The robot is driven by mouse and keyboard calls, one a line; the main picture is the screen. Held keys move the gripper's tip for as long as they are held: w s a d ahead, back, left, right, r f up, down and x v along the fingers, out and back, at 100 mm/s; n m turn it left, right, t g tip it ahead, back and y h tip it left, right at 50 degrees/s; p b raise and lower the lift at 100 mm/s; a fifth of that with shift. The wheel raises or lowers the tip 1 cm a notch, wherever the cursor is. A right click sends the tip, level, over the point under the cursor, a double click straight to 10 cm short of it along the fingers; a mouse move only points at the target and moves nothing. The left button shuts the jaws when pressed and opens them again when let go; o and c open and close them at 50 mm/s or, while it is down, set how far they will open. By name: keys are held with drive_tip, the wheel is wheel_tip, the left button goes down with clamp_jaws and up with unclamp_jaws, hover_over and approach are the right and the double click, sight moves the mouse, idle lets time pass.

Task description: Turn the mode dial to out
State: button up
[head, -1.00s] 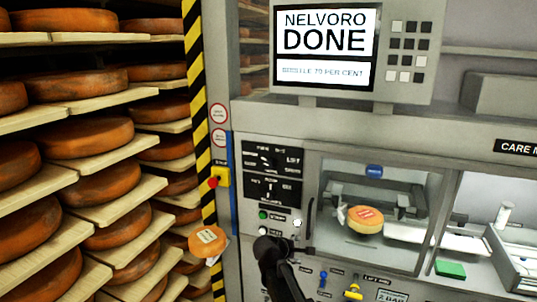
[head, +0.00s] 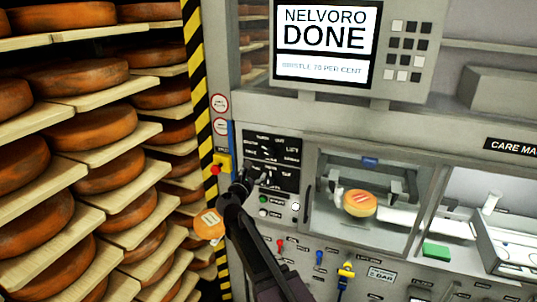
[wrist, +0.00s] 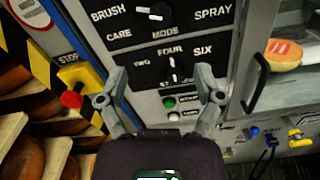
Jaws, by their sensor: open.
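The mode dial (wrist: 150,13) sits on the upper black panel, at the top edge of the wrist view. White marks show on it, but which label it points at is unclear. BRUSH, CARE and SPRAY surround it, with MODE below; OUT is not in this view. In the head view the upper panel (head: 280,146) shows small, blurred labels. A second dial (wrist: 174,77), with TWO, FOUR and SIX, is below. My gripper (wrist: 162,86) is open and empty, its fingers either side of this lower dial in the picture. In the head view my gripper (head: 250,174) partly covers the lower panel.
A red stop button (wrist: 71,99) on a yellow box is left of my gripper. Green (wrist: 169,103) and white (wrist: 173,116) buttons lie below the dials. A door handle (wrist: 257,84) is to the right. Cheese shelves (head: 90,77) fill the left. The screen (head: 325,40) reads DONE.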

sight(268, 155)
drive_tip(key=x, duration=1.4)
drive_tip(key=shift+s+d, duration=0.1)
drive_tip(key=c, duration=1.1)
